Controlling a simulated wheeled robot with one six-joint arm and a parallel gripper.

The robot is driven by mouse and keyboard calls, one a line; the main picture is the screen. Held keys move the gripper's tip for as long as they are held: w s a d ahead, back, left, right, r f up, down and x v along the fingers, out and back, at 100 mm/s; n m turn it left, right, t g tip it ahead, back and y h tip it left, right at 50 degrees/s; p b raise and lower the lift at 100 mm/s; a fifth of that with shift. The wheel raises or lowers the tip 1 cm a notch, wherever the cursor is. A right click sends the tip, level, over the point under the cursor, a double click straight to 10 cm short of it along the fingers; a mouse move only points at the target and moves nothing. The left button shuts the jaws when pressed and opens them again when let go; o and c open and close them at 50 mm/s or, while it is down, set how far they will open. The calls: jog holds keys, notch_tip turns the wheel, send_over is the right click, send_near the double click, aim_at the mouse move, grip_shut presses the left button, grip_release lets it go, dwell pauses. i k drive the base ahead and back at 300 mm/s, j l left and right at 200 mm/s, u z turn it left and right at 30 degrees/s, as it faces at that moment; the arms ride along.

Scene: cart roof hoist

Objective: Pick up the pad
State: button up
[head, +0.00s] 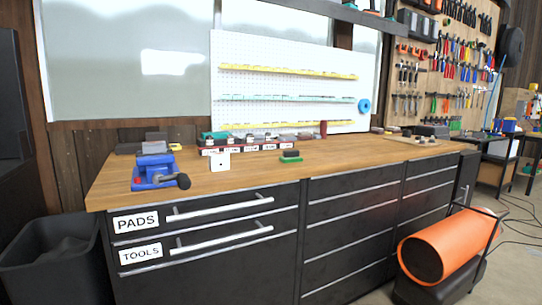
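A wooden-topped workbench (240,172) stands ahead with black drawers. A small block with a dark top and green base (290,156) lies on the bench near its front edge; it may be a pad, but I cannot tell for sure. The top left drawer, labelled PADS (136,222), is shut, and its inside is hidden. The drawer labelled TOOLS (141,253) below it is shut too. My gripper is not in view.
A blue vise (155,172) and a white box (219,161) sit on the bench, with a red labelled rack (250,147) behind. A black bin (50,262) stands left. The front-right benchtop is mostly clear.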

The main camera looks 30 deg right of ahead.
aim_at(289, 156)
jog(key=i+l+z, duration=0.15)
jog(key=i+l, duration=0.3)
jog(key=i+l+z, duration=0.15)
jog(key=i+l, duration=0.2)
jog(key=i, duration=0.15)
jog(key=i+l+z, duration=0.15)
jog(key=i+l, duration=0.15)
jog(key=i, duration=0.25)
jog(key=i+l+z, duration=0.15)
jog(key=i+l, duration=0.15)
jog(key=i, duration=0.2)
